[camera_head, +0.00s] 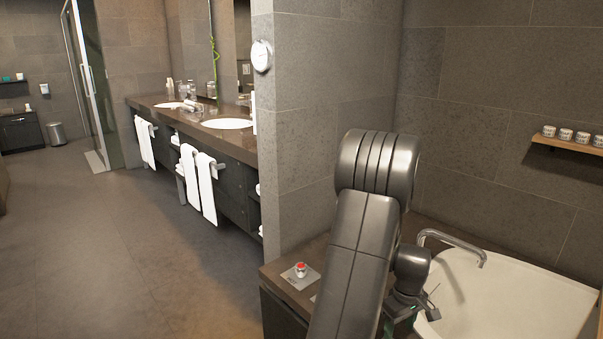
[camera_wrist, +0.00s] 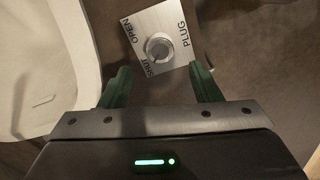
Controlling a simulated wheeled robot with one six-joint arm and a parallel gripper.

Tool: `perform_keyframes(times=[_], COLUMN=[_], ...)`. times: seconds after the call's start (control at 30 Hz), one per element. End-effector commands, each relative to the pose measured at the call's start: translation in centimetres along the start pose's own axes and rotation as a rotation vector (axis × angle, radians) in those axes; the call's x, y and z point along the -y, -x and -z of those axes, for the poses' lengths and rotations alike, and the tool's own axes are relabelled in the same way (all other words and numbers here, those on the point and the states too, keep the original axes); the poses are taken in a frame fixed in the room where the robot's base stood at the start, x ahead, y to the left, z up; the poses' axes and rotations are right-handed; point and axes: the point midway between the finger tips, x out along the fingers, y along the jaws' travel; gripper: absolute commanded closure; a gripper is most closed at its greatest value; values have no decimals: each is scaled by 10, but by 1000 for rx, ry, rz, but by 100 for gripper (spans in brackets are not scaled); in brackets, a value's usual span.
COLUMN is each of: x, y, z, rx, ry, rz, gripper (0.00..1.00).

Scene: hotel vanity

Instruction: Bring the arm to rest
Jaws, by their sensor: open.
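My arm rises in front of the bath corner in the head view, bent at a high elbow, with its far part hanging down toward the bath side. My gripper (camera_head: 405,305) is low beside the bathtub (camera_head: 475,300), partly hidden by my arm. In the wrist view my gripper (camera_wrist: 160,78) is open, its two green fingers apart with nothing between them. Just beyond the fingertips is a square metal plate (camera_wrist: 145,24) marked OPEN, SHUT and PLUG, with a round knob (camera_wrist: 159,46). The knob stands clear of both fingers; its exact setting is hard to read.
A curved tap (camera_head: 450,240) stands close by my gripper at the tub. A red button (camera_head: 300,267) on a plate sits on the ledge left of my arm. The wall (camera_head: 320,120) is behind my elbow. Open floor (camera_head: 120,240) lies to the left.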

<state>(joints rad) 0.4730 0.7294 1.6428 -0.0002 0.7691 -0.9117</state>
Motion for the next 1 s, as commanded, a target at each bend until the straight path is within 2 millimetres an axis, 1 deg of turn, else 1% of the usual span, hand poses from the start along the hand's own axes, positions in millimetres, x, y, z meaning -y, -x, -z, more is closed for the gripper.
perform_keyframes(times=[0.03, 0.2, 0.3, 0.4, 0.57, 0.83, 0.93, 1.0], x=[1, 1, 1, 0, 0, 0, 0, 0], y=[-13, -42, -54, -62, -67, -65, -62, -57], z=[-1, -1, -1, 0, 0, 0, 0, 0], rx=[3, 3, 2, 1, 1, 0, -1, -2], ry=[0, 0, -1, -1, -1, -4, -3, -1], rz=[4, 4, 3, 1, 1, 0, -1, -2], gripper=[43, 43, 43, 43, 43, 43, 43, 43])
